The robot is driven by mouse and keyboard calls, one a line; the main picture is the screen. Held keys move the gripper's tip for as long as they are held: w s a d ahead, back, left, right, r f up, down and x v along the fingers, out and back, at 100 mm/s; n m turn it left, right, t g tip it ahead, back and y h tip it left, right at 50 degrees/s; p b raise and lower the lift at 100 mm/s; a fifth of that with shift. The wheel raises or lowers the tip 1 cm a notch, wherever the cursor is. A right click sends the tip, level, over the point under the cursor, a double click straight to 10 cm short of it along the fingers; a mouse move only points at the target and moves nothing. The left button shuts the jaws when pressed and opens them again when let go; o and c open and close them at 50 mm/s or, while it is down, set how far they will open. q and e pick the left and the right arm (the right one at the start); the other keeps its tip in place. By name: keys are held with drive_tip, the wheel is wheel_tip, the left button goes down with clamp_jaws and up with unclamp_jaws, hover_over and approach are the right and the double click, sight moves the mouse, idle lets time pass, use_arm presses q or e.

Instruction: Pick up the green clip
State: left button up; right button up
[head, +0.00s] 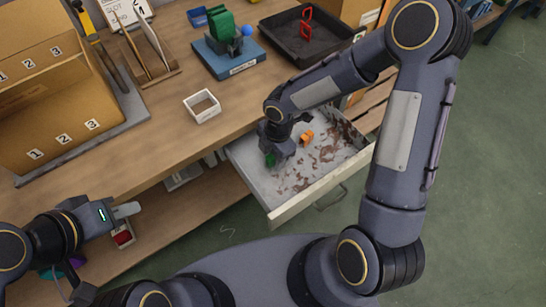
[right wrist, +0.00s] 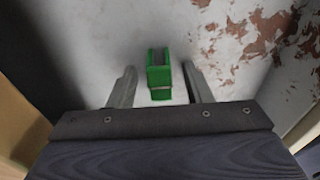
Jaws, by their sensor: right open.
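The green clip (right wrist: 159,72) lies on the worn white floor of the open drawer. In the head view only a bit of the clip (head: 270,159) shows beside my right gripper (head: 277,152). My right gripper reaches down into the drawer (head: 283,214). In the right wrist view its two fingers (right wrist: 157,88) are apart, with the clip between and just beyond their tips. Whether they touch the clip cannot be told. My left gripper (head: 130,210) is at the lower left of the head view, away from the drawer; its finger gap is unclear.
An orange clip (head: 307,137) lies in the drawer, right of my right gripper. On the bench are a white square box (head: 202,106), a blue stand with a green block (head: 228,55), a black tray with a red clip (head: 306,27) and a numbered cardboard rack (head: 55,110).

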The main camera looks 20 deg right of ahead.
drive_tip(key=shift+c, duration=0.4)
clamp_jaws()
drive_tip(key=shift+r, duration=0.1)
